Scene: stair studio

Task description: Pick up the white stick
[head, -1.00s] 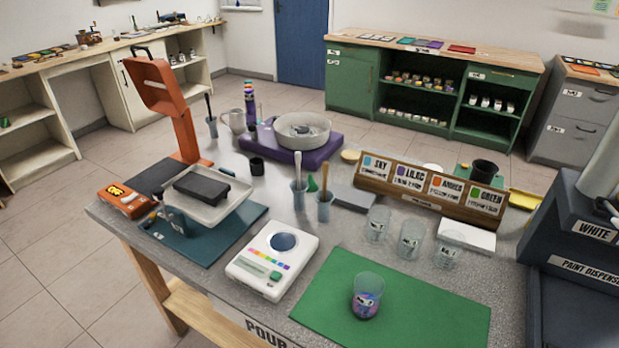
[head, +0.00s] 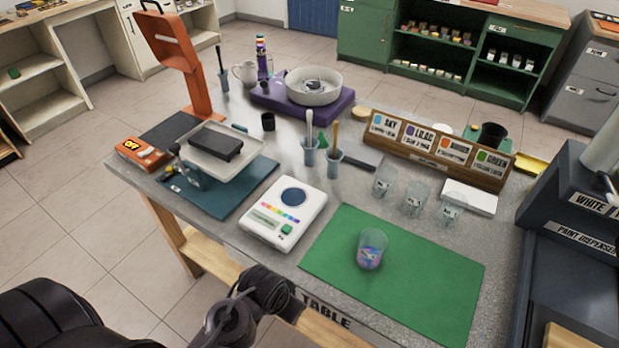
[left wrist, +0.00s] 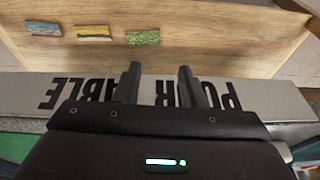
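A white stick (head: 308,126) stands upright in a small blue-grey cup (head: 309,152) near the middle of the table. A tan stick (head: 335,134) stands in a similar cup (head: 333,162) just to its right. My left gripper (head: 268,288) is at the table's front edge, well short of the white stick. In the left wrist view its two fingers (left wrist: 160,78) are apart with nothing between them, in front of the lettered table edge. The white stick does not show in that view. My right gripper is not in view.
A white scale (head: 284,213) and a green mat (head: 330,270) with a paint-swirled cup (head: 372,249) lie between the front edge and the sticks. Several clear cups (head: 414,198) and a wooden label rack (head: 440,160) stand to the right. An orange stand (head: 178,55) rises at left.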

